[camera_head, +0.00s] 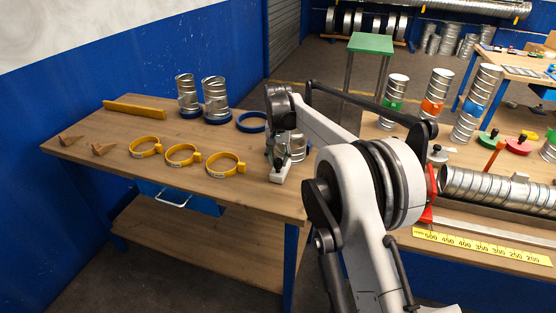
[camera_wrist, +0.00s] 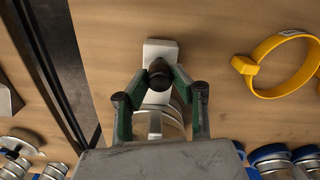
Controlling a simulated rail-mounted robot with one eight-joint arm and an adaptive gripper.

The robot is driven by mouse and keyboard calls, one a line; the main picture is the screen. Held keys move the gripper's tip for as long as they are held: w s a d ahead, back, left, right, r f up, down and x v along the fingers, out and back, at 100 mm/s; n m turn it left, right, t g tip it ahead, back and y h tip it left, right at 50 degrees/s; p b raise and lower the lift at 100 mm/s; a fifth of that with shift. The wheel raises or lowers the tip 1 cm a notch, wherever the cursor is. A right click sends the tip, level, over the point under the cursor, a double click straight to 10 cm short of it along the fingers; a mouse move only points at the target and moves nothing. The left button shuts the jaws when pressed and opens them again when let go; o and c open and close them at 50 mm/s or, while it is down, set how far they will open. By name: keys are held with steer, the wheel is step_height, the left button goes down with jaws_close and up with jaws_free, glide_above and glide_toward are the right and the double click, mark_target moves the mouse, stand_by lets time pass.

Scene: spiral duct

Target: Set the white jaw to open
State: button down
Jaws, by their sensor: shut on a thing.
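The white jaw (camera_wrist: 160,48) is a pale plate with a dark round knob (camera_wrist: 158,68) on it, at the top middle of the wrist view. In the head view the white jaw (camera_head: 280,174) is at the table's right part, just below my gripper (camera_head: 279,154). In the wrist view the two green-and-black fingers of my gripper (camera_wrist: 159,76) close in from both sides on the dark knob. A metal duct piece (camera_head: 298,146) is right beside the jaw, partly hidden by my gripper. Whether the jaw is open cannot be told.
Several yellow clamps (camera_head: 182,155) lie to the left on the wooden table (camera_head: 120,175). A blue ring (camera_head: 251,122) and upright duct pieces (camera_head: 215,95) are behind. To the right, another bench carries a long duct (camera_head: 500,190) and a yellow scale (camera_head: 480,246).

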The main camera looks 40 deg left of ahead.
steer(key=shift+s, duration=0.1)
steer(key=shift+s+d+b, duration=0.3)
steer(key=shift+s+b, duration=0.25)
steer(key=shift+s, duration=0.3)
steer(key=shift+s+d+b, duration=0.35)
steer(key=shift+s+b, duration=0.15)
steer(key=shift+s, duration=0.4)
steer(key=shift+s+d+b, duration=0.3)
steer(key=shift+s+b, duration=0.25)
steer(key=shift+s, duration=0.3)
steer(key=shift+f, duration=0.1)
steer(key=c, duration=1.5)
jaws_free()
steer(key=shift+s, duration=0.2)
steer(key=shift+o, duration=0.2)
steer(key=shift+w, duration=0.15)
step_height(320, 180, up, 12)
